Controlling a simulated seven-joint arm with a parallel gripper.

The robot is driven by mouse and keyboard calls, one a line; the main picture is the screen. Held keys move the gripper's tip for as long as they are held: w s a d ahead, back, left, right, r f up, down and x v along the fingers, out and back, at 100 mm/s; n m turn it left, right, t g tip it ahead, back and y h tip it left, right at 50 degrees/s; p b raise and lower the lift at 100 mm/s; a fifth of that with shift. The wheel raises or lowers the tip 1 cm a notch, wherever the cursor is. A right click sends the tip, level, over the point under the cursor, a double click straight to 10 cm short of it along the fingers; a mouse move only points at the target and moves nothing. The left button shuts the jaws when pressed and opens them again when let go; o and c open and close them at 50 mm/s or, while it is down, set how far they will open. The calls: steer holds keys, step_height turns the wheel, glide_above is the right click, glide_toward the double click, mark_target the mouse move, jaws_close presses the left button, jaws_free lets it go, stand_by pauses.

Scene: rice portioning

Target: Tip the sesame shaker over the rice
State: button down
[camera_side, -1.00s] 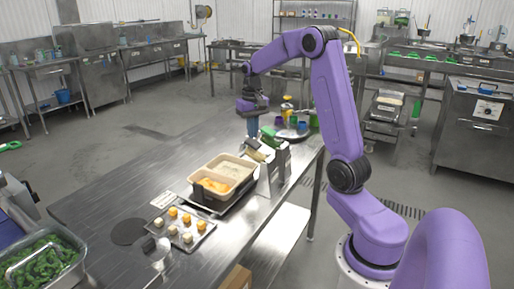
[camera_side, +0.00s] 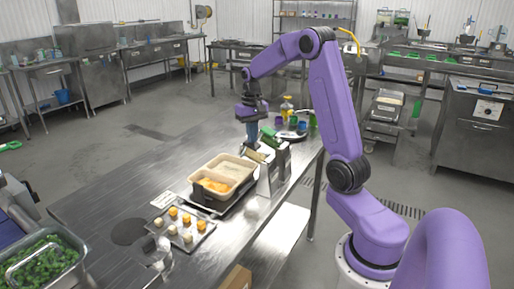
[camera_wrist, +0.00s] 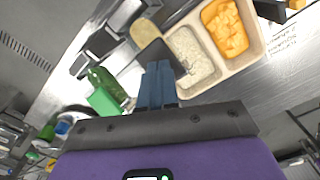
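The rice (camera_wrist: 190,55) is white and grainy, in one compartment of a beige two-part tray (camera_wrist: 253,45); orange pieces (camera_wrist: 225,30) fill the other. In the side view the rice (camera_side: 232,167) is in the far compartment. My gripper (camera_wrist: 158,68) has blue fingers, drawn close together, beside the rice compartment. In the side view my gripper (camera_side: 252,142) points down beyond the tray. A dark piece (camera_wrist: 165,50) and a round tan thing (camera_wrist: 144,33) lie at the fingertips; I cannot tell whether either is held. I cannot tell which thing is the sesame shaker.
A metal stand (camera_side: 273,172) rises right of the tray. A green bottle (camera_wrist: 102,82) and colored containers (camera_side: 293,121) are at the table's far end. A small tray of yellow and white pieces (camera_side: 181,227) lies in front. The left part of the table (camera_side: 115,192) is clear.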

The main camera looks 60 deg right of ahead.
mark_target(248, 144)
steer(key=shift+w+f, duration=0.25)
steer(key=shift+f, duration=0.45)
steer(key=shift+w+f, duration=0.25)
steer(key=shift+f, duration=0.45)
steer(key=shift+w+f, duration=0.25)
steer(key=shift+f, duration=0.45)
steer(key=shift+r, duration=0.1)
steer(key=shift+s+r, duration=0.3)
steer(key=shift+r, duration=0.65)
steer(key=shift+s+r, duration=0.25)
steer(key=shift+r, duration=0.75)
steer(key=shift+s+r, duration=0.3)
steer(key=shift+r, duration=0.65)
step_height(248, 144, up, 6)
steer(key=shift+f, duration=3.05)
